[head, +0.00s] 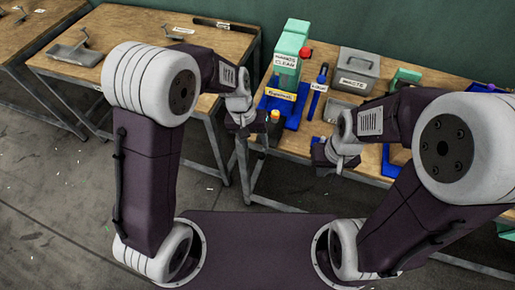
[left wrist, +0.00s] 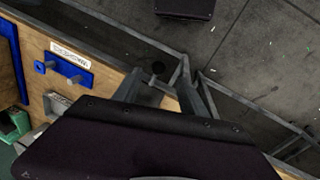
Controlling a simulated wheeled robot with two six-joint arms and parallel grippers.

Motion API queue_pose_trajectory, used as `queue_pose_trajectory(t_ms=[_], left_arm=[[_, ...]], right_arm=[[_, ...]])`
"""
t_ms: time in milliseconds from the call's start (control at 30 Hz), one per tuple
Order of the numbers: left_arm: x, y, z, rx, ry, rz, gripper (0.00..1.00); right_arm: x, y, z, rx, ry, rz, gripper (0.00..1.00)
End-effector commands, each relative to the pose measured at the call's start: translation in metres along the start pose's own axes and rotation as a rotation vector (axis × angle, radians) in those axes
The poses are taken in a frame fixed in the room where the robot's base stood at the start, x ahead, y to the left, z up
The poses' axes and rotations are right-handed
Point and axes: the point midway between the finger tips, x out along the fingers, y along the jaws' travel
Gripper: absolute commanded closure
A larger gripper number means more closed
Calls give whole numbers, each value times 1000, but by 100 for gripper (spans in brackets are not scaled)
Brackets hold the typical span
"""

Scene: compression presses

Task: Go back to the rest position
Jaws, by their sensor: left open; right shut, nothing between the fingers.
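My left gripper (head: 247,124) hangs just off the front edge of the workbench, left of the press, in the head view. In the left wrist view its two grey fingers (left wrist: 162,76) are spread with nothing between them, above the bench edge and the floor. My right gripper (head: 328,158) is near the front edge of the same bench, further right. It looks shut and empty, though its fingertips are small and partly hidden by its own wrist. Both arms are bent in front of me.
On the workbench stand a green and white press (head: 288,52) with a yellow label, a grey waste box (head: 357,69), a blue tool stand (head: 317,95) and an orange-topped item (head: 274,117). A second table (head: 72,68) stands left. Open floor (head: 60,200) lies left.

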Motion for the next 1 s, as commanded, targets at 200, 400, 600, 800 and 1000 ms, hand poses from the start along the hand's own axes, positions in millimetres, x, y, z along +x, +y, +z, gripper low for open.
queue_pose_trajectory(t_ms=[200,400,600,800,1000], left_arm=[[-6,0,0,0,0,-1,50],[-6,0,0,0,0,0,50],[-7,-4,-2,-10,4,0,50],[-58,-74,20,-156,106,-33,50],[-53,-135,104,-180,118,-149,50]], right_arm=[[0,0,0,0,0,0,100],[0,0,0,0,0,0,100],[0,0,0,0,0,0,100],[0,0,0,0,0,0,100],[0,0,0,0,0,0,100]])
